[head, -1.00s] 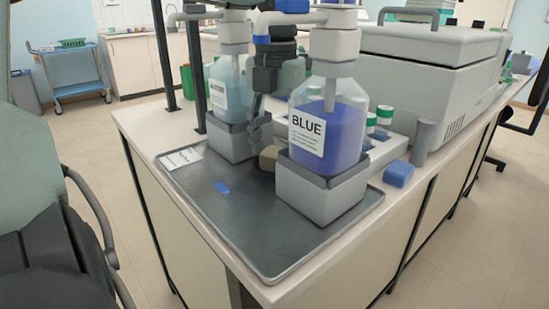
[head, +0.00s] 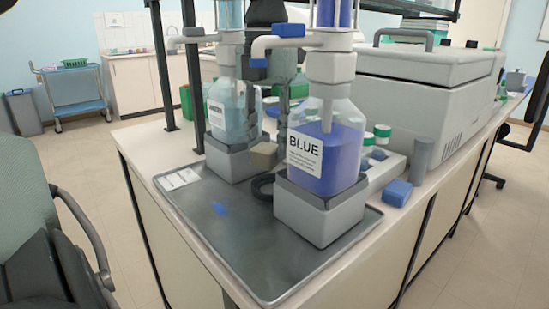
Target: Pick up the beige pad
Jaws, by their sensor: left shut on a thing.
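The beige pad (head: 263,156) is in the gap between the two bottle stands, partly hidden by the front bottle. My left gripper (head: 273,141) comes down from above behind the front bottle and is shut on the pad. The pump and bottles hide much of that gripper. The pad appears to be a little above the tray (head: 222,232). A dark ring (head: 262,187) lies on the tray below it. My right gripper is not in view.
The BLUE bottle (head: 327,150) stands close in front to the right, and a pale blue bottle (head: 229,108) close on the left.

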